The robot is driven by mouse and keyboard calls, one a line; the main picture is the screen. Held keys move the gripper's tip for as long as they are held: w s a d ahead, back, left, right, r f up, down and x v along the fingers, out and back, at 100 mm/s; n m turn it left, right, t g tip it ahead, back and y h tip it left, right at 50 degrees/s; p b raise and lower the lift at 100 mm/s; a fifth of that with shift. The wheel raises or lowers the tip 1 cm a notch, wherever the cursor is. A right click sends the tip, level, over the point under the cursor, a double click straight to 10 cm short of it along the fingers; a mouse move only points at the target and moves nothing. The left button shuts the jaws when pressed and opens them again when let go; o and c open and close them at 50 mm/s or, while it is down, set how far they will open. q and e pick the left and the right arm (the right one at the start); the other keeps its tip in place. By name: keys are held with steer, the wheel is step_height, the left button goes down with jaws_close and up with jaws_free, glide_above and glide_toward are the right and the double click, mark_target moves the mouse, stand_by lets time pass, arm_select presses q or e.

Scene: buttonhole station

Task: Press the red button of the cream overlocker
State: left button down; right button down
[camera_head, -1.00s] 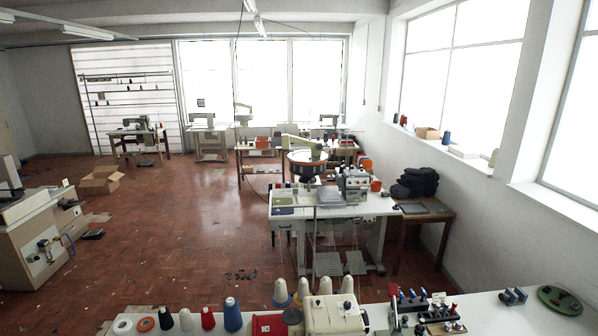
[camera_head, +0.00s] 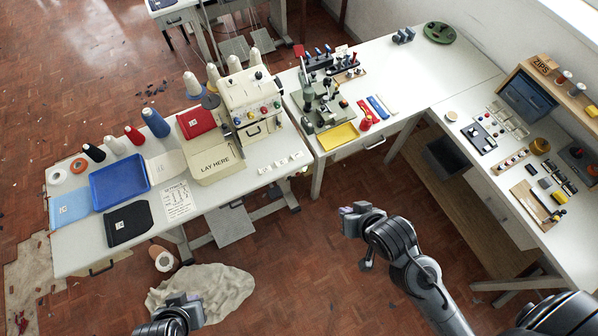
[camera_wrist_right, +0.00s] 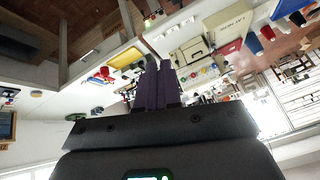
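The cream overlocker (camera_head: 262,90) stands on the white table, with white thread cones behind it. Its front carries several small coloured knobs or buttons, a reddish one (camera_head: 263,110) among them; they are too small to tell apart surely. A cream "LAY HERE" plate (camera_head: 216,163) lies at its left. In the right wrist view the overlocker (camera_wrist_right: 188,52) appears tilted, beyond the fingers. My right gripper (camera_head: 352,217) is in front of and below the table, well apart from the overlocker; its purple fingers (camera_wrist_right: 158,84) are together and empty. My left gripper (camera_head: 182,301) is low at the bottom edge, its fingers unclear.
A blue tray (camera_head: 120,182), black cloth (camera_head: 128,223) and red cloth (camera_head: 196,122) lie on the table's left part. A button machine (camera_head: 318,103) and yellow tray (camera_head: 338,137) are right of the overlocker.

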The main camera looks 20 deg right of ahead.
steer(key=w+f+m+t+b, duration=0.8)
steer(key=w+f+m+b, duration=0.3)
steer(key=f+b, duration=0.55)
steer(key=w+f+m+t+b, duration=0.2)
steer(key=w+f+b, duration=0.1)
steer(key=f+b, duration=1.4)
steer(key=w+d+f+m+t+b, duration=0.1)
steer(key=w+f+b, duration=0.3)
steer(key=f+b, duration=1.3)
steer(key=shift+d+m+t+b, duration=0.25)
steer(key=shift+m+t+b, duration=0.15)
steer(key=shift+b, duration=0.6)
steer(key=shift+w, duration=0.2)
steer(key=b, duration=0.6)
glide_toward(298, 174)
steer(key=w, duration=0.6)
steer(key=shift+w+a+f, duration=0.15)
steer(key=shift+w+f, duration=0.15)
steer(key=shift+f, duration=0.15)
